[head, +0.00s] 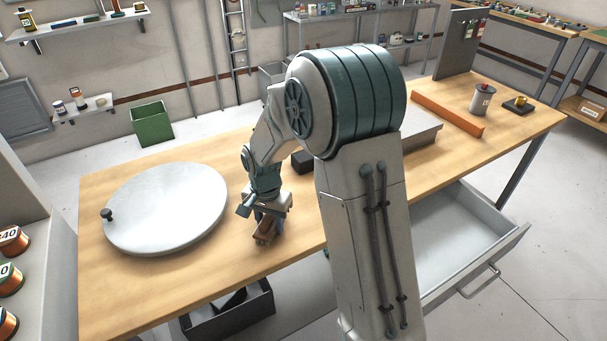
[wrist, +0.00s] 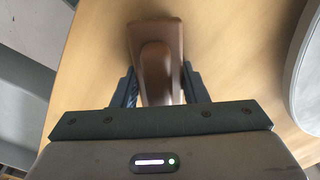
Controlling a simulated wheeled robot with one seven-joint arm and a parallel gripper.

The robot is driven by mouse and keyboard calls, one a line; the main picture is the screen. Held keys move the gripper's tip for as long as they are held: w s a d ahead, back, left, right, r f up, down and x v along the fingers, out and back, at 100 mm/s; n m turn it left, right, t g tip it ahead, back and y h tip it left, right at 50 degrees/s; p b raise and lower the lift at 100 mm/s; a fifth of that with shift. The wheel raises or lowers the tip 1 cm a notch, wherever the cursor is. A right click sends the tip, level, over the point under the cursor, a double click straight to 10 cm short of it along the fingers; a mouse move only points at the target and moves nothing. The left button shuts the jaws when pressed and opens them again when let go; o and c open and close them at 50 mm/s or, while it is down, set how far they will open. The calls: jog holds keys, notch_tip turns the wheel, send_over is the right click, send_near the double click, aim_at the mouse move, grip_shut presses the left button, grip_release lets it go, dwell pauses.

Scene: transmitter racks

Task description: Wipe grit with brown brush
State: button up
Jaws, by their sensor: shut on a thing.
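My gripper (head: 264,218) is over the near middle part of the wooden workbench (head: 290,222). It is shut on the brown brush (head: 264,239), which points down toward the bench top. In the wrist view the brush (wrist: 157,50) sits between the two dark fingers of my gripper (wrist: 158,85), its long rounded handle facing the camera. I cannot tell whether the brush touches the wood. The bristles are hidden. I cannot make out any grit in either view.
A large pale round disc (head: 168,205) with a black knob (head: 107,215) lies left of my gripper. A small black block (head: 302,161), an orange bar (head: 447,114) and a grey canister (head: 481,100) are further right. An open drawer (head: 470,235) juts out at the front right.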

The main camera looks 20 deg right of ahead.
aim_at(265, 216)
jog(key=shift+s+a, duration=0.1)
jog(key=shift+a, duration=0.4)
jog(key=shift+s+a+r+p, duration=0.1)
jog(key=shift+a+r+p, duration=0.05)
jog(key=shift+r+p, duration=0.15)
notch_tip(265, 216, up, 2)
jog(key=shift+p, duration=0.3)
jog(key=shift+r+p, duration=0.5)
jog(key=shift+r, duration=0.2)
jog(key=shift+r+p, duration=1.45)
jog(key=shift+r, duration=0.7)
